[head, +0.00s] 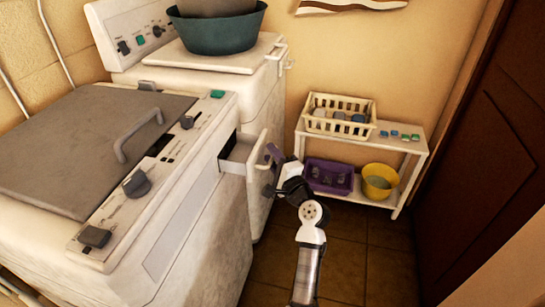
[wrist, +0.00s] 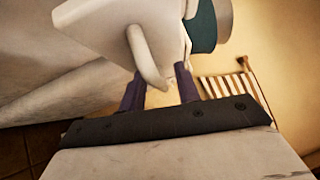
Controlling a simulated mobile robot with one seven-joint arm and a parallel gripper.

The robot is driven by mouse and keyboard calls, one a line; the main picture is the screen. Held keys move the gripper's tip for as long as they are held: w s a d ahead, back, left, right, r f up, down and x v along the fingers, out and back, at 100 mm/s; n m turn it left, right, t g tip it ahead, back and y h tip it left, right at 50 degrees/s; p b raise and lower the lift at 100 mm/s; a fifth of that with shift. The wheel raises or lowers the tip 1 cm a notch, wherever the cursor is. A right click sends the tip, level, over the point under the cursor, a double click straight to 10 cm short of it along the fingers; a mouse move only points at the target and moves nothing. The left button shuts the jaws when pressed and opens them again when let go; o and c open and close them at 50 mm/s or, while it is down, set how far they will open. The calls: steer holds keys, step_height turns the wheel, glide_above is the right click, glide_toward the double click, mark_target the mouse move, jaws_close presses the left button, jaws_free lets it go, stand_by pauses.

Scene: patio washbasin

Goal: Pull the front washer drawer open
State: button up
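The front washer (head: 190,215) stands at the left with its white drawer (head: 235,168) sticking partly out of the dark slot in its front. In the wrist view, the drawer (wrist: 95,35) fills the upper middle, its pale curved handle (wrist: 148,58) pointing toward the camera. My gripper (head: 273,158) is at the drawer's outer end. The exact contact at the right finger is hard to see.
A second washer (head: 270,105) stands behind, with a teal basin (head: 218,33) on top. A white shelf (head: 415,148) holds a cream basket (head: 340,103), a purple tray (head: 330,188) and a yellow bucket (head: 378,183). A dark door (head: 490,150) is at the right. Tiled floor (head: 345,262) lies clear between.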

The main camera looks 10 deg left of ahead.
steer(key=b+v, duration=0.3)
steer(key=v, duration=1)
steer(key=shift+s+d+b, duration=0.25)
steer(key=shift+s+b, duration=0.05)
steer(key=shift+b, duration=0.05)
